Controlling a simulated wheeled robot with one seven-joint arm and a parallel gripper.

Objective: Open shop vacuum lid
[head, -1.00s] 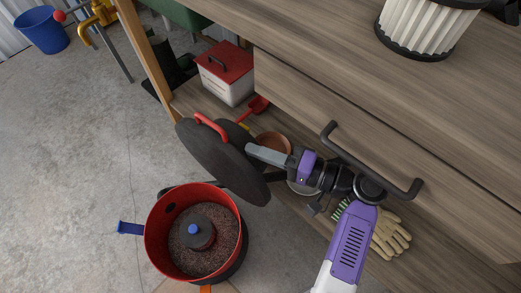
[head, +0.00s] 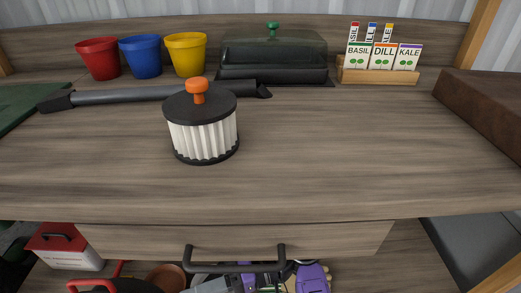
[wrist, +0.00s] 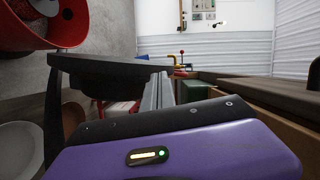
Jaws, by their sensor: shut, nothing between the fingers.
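The shop vacuum's red drum (wrist: 45,22) shows at the upper left of the wrist view, with its open mouth in sight. Its dark lid (wrist: 110,66) is swung up off the drum and seen nearly edge-on. In the head view only the lid's red handle and upper edge (head: 100,286) show at the bottom left; the drum is out of that view. My gripper (head: 210,287) is at the bottom edge, right of the lid. Its grey fingers (wrist: 160,94) are shut and empty, close beside the lid; whether they touch it is unclear.
The drawer handle (head: 235,268) and bench edge lie above my arm. A red-and-white box (head: 65,248) stands at the left on the lower shelf. On the bench are a pleated filter (head: 203,135), a dark wand (head: 130,95) and pots (head: 141,56). The front bench top is clear.

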